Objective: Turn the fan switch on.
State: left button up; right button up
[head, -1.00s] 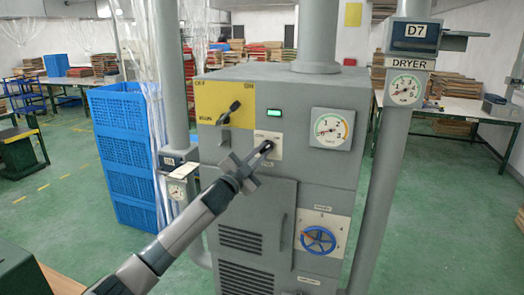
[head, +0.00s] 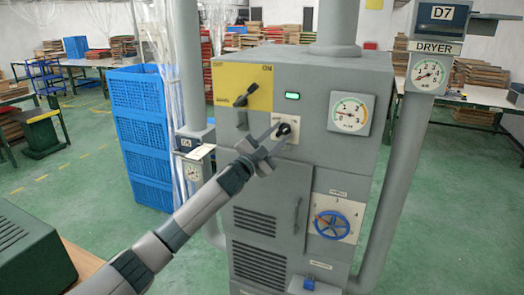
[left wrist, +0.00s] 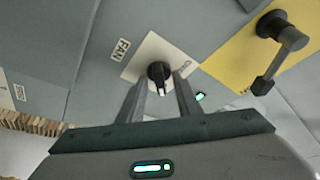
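The fan switch is a black rotary knob (head: 284,129) on a white plate on the front of the grey dryer cabinet (head: 325,75). The left wrist view shows the knob (left wrist: 159,74) beside a "FAN" label. My left gripper (head: 272,143) is at the plate, pointing at the knob. In the left wrist view its two fingers (left wrist: 161,84) stand apart on either side of the knob, with small gaps showing. The knob's white mark points toward my gripper's palm in that view. My right gripper is not in view.
A yellow plate (head: 260,76) with a black lever switch (head: 246,94) sits above left of the knob. A green lamp (head: 292,95), a gauge (head: 351,113) and a blue handwheel (head: 332,224) are nearby. Blue crates (head: 145,145) stand left of the cabinet.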

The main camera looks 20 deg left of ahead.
pick_arm(q)
jog(key=shift+s+a+f, duration=0.2)
jog(key=shift+s+f, duration=0.15)
jog(key=shift+s, duration=0.2)
jog(key=b+v, duration=0.6)
jog(key=v, duration=0.9)
jog(key=shift+s+a+b, duration=0.25)
jog(key=shift+s+b, duration=0.05)
jog(key=shift+s, duration=0.05)
